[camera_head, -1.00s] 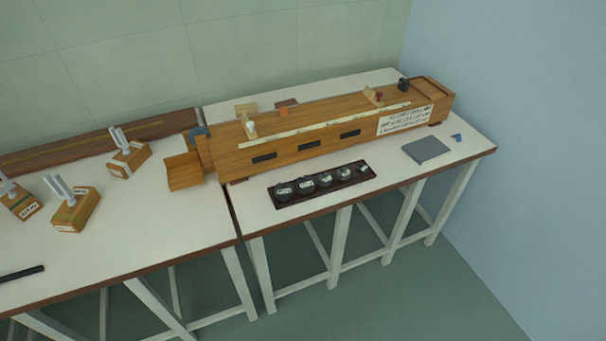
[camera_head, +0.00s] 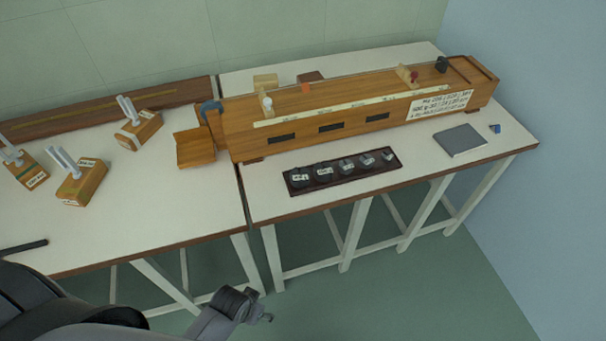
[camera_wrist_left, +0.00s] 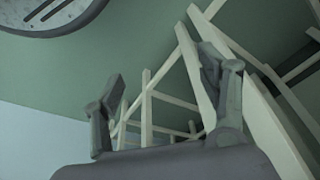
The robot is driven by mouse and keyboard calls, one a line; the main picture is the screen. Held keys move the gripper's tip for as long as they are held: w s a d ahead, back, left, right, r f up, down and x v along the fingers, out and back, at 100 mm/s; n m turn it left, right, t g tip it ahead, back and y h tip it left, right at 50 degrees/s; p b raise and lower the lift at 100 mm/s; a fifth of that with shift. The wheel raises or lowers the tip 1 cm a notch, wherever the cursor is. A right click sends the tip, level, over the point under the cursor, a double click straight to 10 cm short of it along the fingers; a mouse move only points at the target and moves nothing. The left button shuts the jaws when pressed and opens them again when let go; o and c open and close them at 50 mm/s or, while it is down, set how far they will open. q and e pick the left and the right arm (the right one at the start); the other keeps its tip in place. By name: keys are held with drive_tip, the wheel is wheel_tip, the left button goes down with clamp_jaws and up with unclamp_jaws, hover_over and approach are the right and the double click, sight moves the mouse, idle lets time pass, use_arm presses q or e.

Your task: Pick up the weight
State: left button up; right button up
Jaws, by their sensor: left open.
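Several dark round weights with white labels sit in a row in a long dark tray (camera_head: 345,182) on the right-hand table. The leftmost weight (camera_head: 299,175) and the rightmost weight (camera_head: 387,156) stand near the tray's two ends. My left gripper (camera_head: 254,308) is at the bottom of the head view, in front of the tables and well short of the tray. In the left wrist view its two fingers (camera_wrist_left: 160,88) are spread with nothing between them, and no weight shows there. My right gripper is in neither view.
A long wooden spectrometer bench (camera_head: 300,131) stands behind the tray. A grey flat plate (camera_head: 460,141) lies to its right. Wooden blocks with upright prongs (camera_head: 82,182) stand on the left table. White table legs (camera_head: 360,235) and the front edge face my left arm.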

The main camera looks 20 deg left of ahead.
use_arm(q)
drive_tip(key=w+d+r+m+h, duration=0.15)
drive_tip(key=w+r, duration=0.35)
drive_tip(key=r, duration=0.5)
drive_tip(key=w+d+r+m+h, duration=0.1)
drive_tip(key=w+d+r+m, duration=0.1)
drive_tip(key=w+r, duration=0.6)
drive_tip(key=w+a+r+m+h, duration=0.1)
drive_tip(key=w+a+r+m, duration=0.2)
drive_tip(key=w+r, duration=0.55)
drive_tip(key=w+a+r+m, duration=0.3)
drive_tip(key=w+r, duration=0.3)
drive_tip(key=r, duration=0.5)
hover_over(299, 174)
drive_tip(key=s+a, duration=0.2)
drive_tip(key=f, duration=1.1)
drive_tip(key=shift+w+d+b, duration=0.15)
drive_tip(key=shift+w+b, duration=0.05)
drive_tip(key=shift+b, duration=0.1)
drive_tip(key=x, duration=0.5)
drive_tip(key=shift+w, duration=0.25)
drive_tip(key=shift+c, duration=0.6)
drive_tip(key=shift+r, duration=0.15)
clamp_jaws()
